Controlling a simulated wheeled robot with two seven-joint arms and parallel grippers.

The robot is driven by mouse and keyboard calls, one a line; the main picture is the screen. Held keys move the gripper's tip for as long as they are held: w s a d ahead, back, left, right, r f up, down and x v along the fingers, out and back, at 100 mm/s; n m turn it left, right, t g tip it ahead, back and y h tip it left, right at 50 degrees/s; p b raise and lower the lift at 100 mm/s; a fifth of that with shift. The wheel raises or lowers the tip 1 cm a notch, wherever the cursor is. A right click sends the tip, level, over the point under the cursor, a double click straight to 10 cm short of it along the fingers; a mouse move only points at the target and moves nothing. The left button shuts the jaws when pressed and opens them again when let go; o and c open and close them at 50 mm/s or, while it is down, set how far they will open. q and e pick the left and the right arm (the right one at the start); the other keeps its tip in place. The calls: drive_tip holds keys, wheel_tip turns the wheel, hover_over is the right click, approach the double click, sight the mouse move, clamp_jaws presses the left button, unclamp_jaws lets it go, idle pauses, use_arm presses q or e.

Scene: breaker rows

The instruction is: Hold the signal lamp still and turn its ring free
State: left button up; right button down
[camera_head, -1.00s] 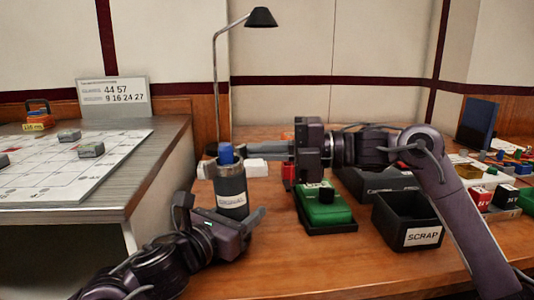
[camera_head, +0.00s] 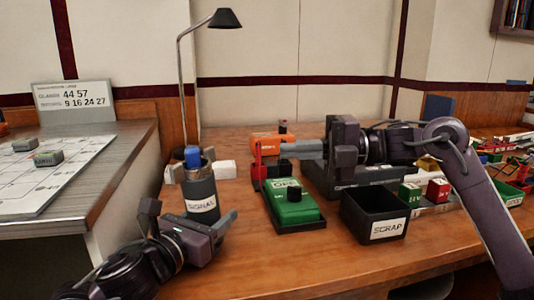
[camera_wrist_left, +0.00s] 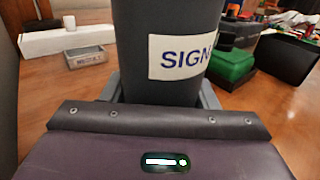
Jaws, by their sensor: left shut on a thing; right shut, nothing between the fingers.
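The signal lamp (camera_head: 201,190) is a dark upright cylinder with a blue top (camera_head: 192,157) and a white SIGNAL label. My left gripper (camera_head: 190,214) is shut on the lamp's lower body. In the left wrist view the lamp (camera_wrist_left: 168,85) stands between the fingers, its top cut off. My right gripper (camera_head: 288,149) is shut and empty, to the right of the lamp and apart from it, its fingers pointing left.
A green box (camera_head: 293,212) and a black SCRAP bin (camera_head: 352,222) stand right of the lamp. A red object (camera_head: 258,172) and orange box (camera_head: 268,145) are near my right gripper. The front of the desk is clear.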

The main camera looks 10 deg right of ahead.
use_arm(q)
drive_tip(key=shift+r, duration=0.15)
drive_tip(key=o, duration=1.5)
use_arm(e)
drive_tip(key=shift+d, duration=0.65)
use_arm(q)
drive_tip(key=shift+a, duration=0.1)
drive_tip(key=v, duration=1)
drive_tip(key=shift+s+a, duration=0.15)
drive_tip(key=shift+s, duration=0.05)
drive_tip(key=shift+s+a, duration=0.4)
drive_tip(key=shift+s, duration=0.2)
use_arm(e)
drive_tip(key=shift+r, duration=0.1)
